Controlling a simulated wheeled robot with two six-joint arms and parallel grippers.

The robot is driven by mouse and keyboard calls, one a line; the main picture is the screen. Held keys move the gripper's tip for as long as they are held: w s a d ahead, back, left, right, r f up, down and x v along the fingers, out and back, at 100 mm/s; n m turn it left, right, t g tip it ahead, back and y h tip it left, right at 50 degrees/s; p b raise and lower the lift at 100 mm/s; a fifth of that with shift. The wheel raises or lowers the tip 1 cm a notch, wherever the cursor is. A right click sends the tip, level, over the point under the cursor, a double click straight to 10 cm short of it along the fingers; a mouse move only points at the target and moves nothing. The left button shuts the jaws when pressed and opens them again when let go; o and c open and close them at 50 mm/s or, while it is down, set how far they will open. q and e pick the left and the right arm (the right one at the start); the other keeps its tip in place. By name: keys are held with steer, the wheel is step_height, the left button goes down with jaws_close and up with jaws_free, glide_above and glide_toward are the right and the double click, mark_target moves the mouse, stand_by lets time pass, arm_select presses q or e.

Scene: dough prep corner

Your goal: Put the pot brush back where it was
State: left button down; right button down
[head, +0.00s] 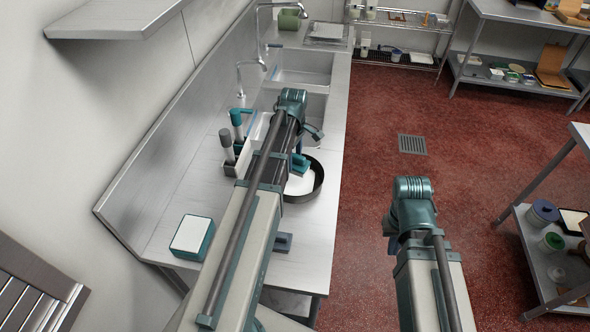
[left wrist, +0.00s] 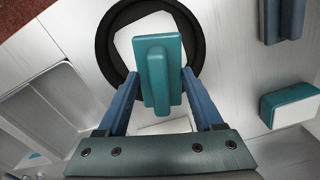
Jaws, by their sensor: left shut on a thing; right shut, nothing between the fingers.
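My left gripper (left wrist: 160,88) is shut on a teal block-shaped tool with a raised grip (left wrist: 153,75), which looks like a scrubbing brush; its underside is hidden. In the head view the teal tool (head: 300,163) is over a black round pan (head: 319,186) with a pale inside; I cannot tell whether they touch. Two upright handled tools, one with a teal top (head: 236,117) and one with a grey handle (head: 227,143), stand at a dark-and-white holder (head: 216,146) left of the pan. My right gripper (head: 393,243) is shut and empty, over the floor right of the counter.
A teal-and-white block (head: 193,237) lies on the counter's near left, and a dark teal item (head: 283,242) lies near the counter's right edge. Sink basins (head: 303,66) and taps are beyond the pan. A shelved table (head: 540,255) stands at right.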

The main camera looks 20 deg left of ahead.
mark_target(294, 154)
arm_select(q)
steer(key=shift+r, duration=0.1)
